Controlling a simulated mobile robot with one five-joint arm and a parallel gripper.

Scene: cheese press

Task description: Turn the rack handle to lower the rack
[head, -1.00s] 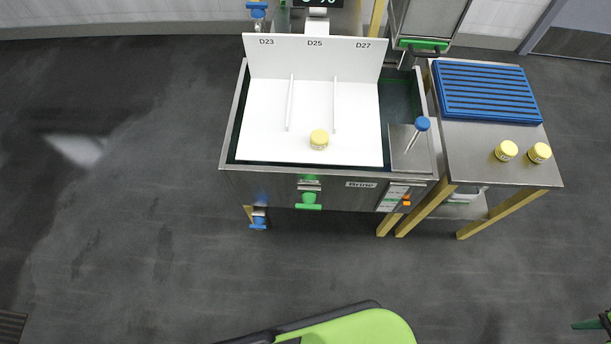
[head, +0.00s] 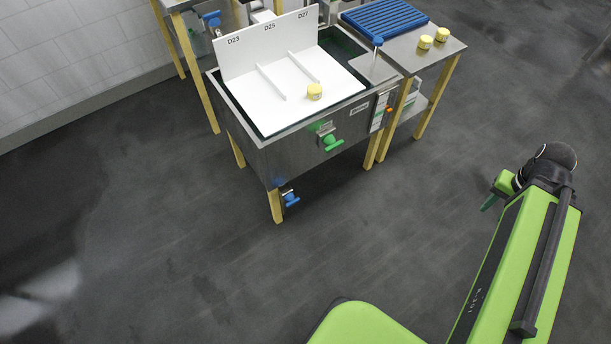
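The white rack (head: 268,108) lies in the steel brine tank (head: 300,147), with a taller back panel marked D23, D25 and D27. A lever with a blue ball knob (head: 378,41), which looks like the rack handle, stands up at the tank's right end. A yellow cheese (head: 314,91) sits on the rack. My gripper (head: 490,198) is at the right, over bare floor, well apart from the tank and lever. Only a small green tip of it shows beyond my arm, and its opening is too small to tell.
A steel side table (head: 425,62) stands against the tank's right, with a blue slatted mat (head: 384,18) and two yellow cheeses (head: 433,38). Green (head: 333,143) and blue (head: 291,198) valve handles stick out from the tank. The floor in front is clear.

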